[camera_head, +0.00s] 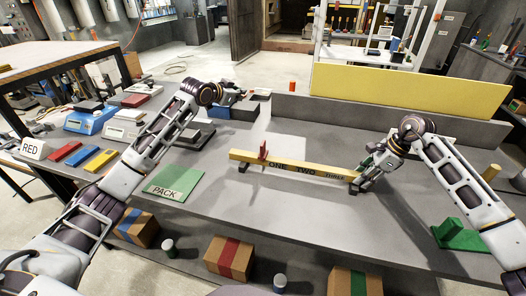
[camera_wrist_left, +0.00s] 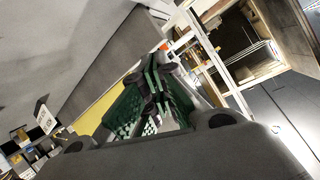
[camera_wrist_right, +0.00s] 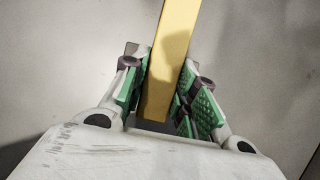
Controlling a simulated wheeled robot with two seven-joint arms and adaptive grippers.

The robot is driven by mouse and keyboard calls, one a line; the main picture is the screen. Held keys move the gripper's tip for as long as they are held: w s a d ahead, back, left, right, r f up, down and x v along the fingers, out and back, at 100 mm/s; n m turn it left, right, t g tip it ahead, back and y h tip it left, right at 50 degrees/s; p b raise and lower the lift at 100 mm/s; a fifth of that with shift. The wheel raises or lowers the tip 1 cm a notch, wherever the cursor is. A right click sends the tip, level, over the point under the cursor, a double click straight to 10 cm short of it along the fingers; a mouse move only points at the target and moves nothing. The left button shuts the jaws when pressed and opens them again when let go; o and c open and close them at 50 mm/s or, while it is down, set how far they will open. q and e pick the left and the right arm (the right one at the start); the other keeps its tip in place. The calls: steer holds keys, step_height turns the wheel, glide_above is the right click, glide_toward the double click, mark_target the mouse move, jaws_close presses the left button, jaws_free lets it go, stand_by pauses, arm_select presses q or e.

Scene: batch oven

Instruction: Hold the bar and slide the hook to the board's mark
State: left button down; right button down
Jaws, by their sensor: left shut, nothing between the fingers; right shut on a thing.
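A long yellow bar (camera_head: 290,167) lies above the grey table, with ONE, TWO and a third, partly hidden word on its front. A red hook (camera_head: 263,151) sits on the bar near its left end, by ONE. My right gripper (camera_head: 364,174) is shut on the bar's right end; the right wrist view shows the bar (camera_wrist_right: 172,60) between its green pads (camera_wrist_right: 164,92). My left gripper (camera_head: 234,93) is shut and empty, behind and left of the hook, well apart from it. Its closed fingers show in the left wrist view (camera_wrist_left: 158,78).
A blue box (camera_head: 238,111) stands under my left gripper. A green PACK mat (camera_head: 174,181) and a RED sign (camera_head: 33,148) are to the left. A low wall and a yellow board (camera_head: 410,93) close the back. A green block (camera_head: 455,232) is right. The table around the bar is clear.

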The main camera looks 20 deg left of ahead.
arm_select(q)
steer(key=s+d+m+g, duration=0.1)
steer(key=s+d+g, duration=0.1)
steer(key=d, duration=0.4)
steer(key=m+g+y, duration=0.1)
steer(key=g+y, duration=0.1)
steer(key=g, duration=0.5)
glide_above(263, 149)
steer(key=w+a, duration=0.3)
step_height(263, 149, down, 2)
steer(key=shift+s+a+f+g+y, duration=0.25)
steer(key=shift+s+a+y, duration=0.25)
steer(key=shift+s, duration=0.25)
steer(key=shift+f, duration=0.1)
steer(key=shift+f, duration=4.35)
